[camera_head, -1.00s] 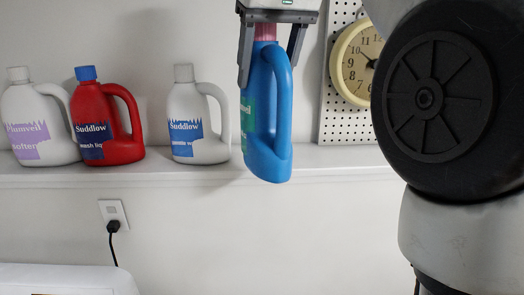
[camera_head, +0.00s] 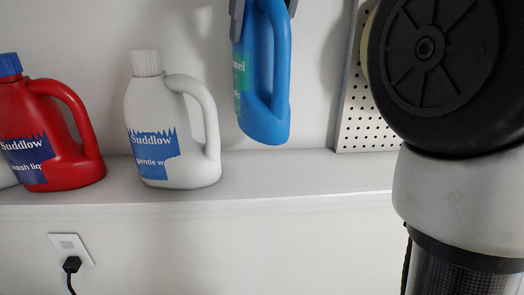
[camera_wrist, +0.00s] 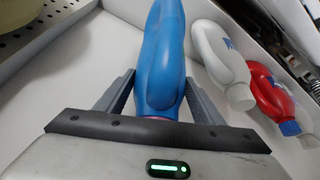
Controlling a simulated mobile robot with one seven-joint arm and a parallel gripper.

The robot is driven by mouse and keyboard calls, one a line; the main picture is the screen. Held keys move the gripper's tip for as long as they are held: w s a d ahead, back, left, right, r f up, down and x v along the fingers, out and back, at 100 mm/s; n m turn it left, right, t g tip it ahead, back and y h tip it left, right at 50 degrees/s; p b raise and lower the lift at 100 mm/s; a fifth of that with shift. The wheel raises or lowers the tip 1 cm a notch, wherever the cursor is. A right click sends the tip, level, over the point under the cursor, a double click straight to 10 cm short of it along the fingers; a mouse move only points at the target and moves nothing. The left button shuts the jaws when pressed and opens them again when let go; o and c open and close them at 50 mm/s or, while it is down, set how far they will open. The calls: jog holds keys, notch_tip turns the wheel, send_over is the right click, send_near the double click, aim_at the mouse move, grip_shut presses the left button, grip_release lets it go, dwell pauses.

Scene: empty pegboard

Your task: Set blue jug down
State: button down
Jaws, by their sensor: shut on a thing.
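The blue jug (camera_head: 266,90) hangs upright from my gripper in the head view, its bottom a little above and in front of the shelf surface. Its top is cut off by the upper edge of that view. My gripper (camera_wrist: 160,100) is shut on the jug's neck in the wrist view, with a grey finger on each side. The jug's body (camera_wrist: 160,45) stretches away from the fingers there. In the head view only the grey finger ends show at the top edge. The jug touches no other bottle.
A white shelf (camera_head: 285,172) runs along the wall, bare right of the white Suddlow jug (camera_head: 165,125). A red jug (camera_head: 50,130) stands further left. A wall socket (camera_head: 70,248) is below.

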aim_at(261, 78)
jog(key=shift+w+r, duration=0.1)
jog(key=shift+w, duration=0.15)
jog(key=shift+w+f, duration=0.1)
jog(key=shift+f, duration=0.2)
jog(key=f, duration=0.2)
jog(key=f+b, duration=0.1)
jog(key=f, duration=0.1)
jog(key=shift+s+f, duration=0.2)
jog(key=shift+f, duration=0.2)
jog(key=shift+w+f+b, duration=0.1)
jog(key=shift+f+b, duration=0.65)
jog(key=shift+f, duration=1.5)
jog(key=shift+f, duration=0.15)
jog(key=shift+c, duration=2.4)
grip_release()
